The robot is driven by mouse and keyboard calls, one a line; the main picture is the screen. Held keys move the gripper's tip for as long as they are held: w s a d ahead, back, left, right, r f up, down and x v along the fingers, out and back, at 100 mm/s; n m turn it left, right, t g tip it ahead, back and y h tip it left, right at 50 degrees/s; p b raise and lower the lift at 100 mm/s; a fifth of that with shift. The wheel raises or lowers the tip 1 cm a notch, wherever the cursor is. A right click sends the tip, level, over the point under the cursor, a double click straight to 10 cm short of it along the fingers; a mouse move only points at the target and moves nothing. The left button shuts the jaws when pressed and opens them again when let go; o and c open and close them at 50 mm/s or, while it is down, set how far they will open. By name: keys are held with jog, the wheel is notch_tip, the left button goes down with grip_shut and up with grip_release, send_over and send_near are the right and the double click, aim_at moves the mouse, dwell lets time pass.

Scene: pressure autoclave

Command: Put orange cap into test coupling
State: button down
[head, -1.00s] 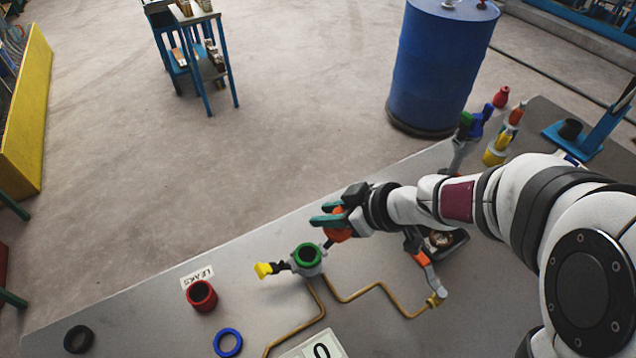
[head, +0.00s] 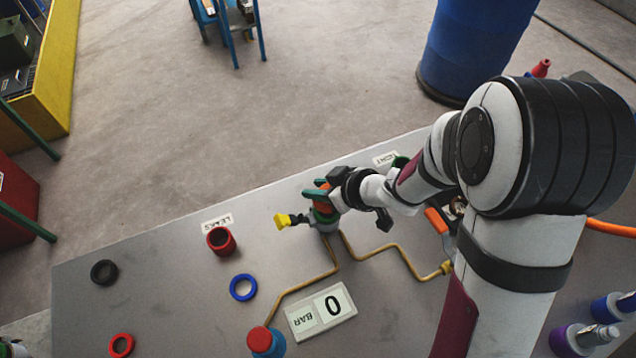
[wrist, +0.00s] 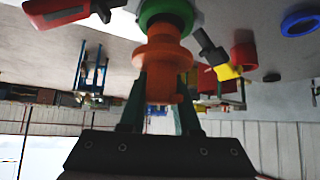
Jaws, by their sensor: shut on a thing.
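The orange cap (head: 324,204) is held between the green fingers of my gripper (head: 317,192). In the wrist view, the cap (wrist: 163,62) has a wide flange, and its far end meets or overlaps the green ring of the test coupling (wrist: 170,10). I cannot tell how far it is inside. In the head view, the coupling (head: 326,225) stands on the grey table directly below the cap, mostly hidden by the cap and gripper. The wrist view shows my gripper (wrist: 160,103) shut on the cap from both sides, roughly in line with the coupling.
A yellow-handled valve (head: 287,220) sticks out left of the coupling. A red cup (head: 221,240), a blue ring (head: 243,288) and a black ring (head: 104,272) lie further left. Copper pipe (head: 392,248) and a gauge plate reading 0 (head: 320,311) are in front.

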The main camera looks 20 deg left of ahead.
jog(key=shift+f, duration=0.25)
jog(key=c, duration=0.6)
grip_release()
